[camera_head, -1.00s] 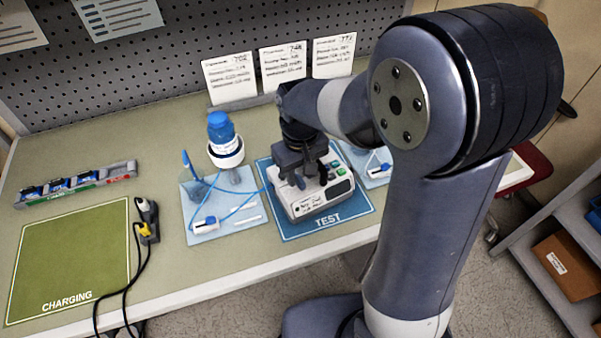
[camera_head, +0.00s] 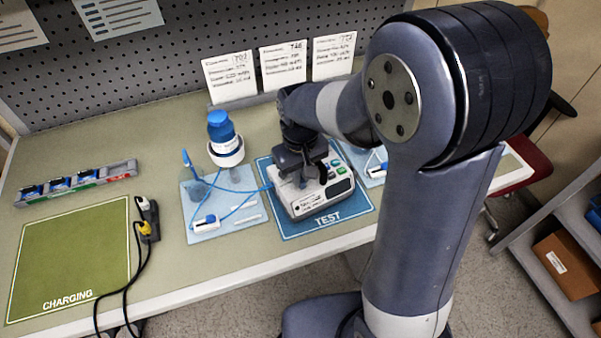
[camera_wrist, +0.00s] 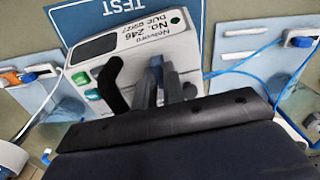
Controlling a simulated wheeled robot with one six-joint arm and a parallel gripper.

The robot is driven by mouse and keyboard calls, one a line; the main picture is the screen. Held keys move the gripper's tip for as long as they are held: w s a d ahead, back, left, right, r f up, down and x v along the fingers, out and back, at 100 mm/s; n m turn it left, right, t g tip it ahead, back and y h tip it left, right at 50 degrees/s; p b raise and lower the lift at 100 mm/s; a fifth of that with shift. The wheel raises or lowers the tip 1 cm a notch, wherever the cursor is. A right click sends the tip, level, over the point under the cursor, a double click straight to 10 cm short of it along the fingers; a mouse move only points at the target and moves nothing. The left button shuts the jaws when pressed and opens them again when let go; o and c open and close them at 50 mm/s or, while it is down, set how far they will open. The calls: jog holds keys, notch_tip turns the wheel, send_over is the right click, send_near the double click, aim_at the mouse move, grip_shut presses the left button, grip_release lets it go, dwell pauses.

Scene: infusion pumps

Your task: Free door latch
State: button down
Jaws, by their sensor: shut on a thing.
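The infusion pump (camera_head: 318,200) is a white and grey box standing on the blue TEST mat (camera_head: 290,230). In the wrist view the pump (camera_wrist: 135,45) carries a label with "No. 246" and green buttons on one side. My gripper (camera_head: 303,172) is over the top of the pump. In the wrist view its dark fingers (camera_wrist: 145,88) reach down to the pump and are shut on a part there. That part looks like the door latch, but the fingers and palm mostly hide it, so its position cannot be told.
A light-blue tray (camera_head: 225,228) with tubing and a blue-capped bottle (camera_head: 221,128) stands left of the pump; another tray (camera_head: 374,166) is at right. Cards (camera_head: 283,65) stand behind.

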jog(key=shift+n, duration=0.4)
jog(key=n, duration=0.3)
jog(key=shift+n+b, duration=0.3)
jog(key=shift+n, duration=0.1)
jog(key=n, duration=0.9)
jog(key=shift+b, duration=0.3)
jog(key=n, duration=0.4)
jog(key=shift+n, duration=0.3)
jog(key=c, duration=1.5)
grip_release()
jog(key=shift+s, duration=0.1)
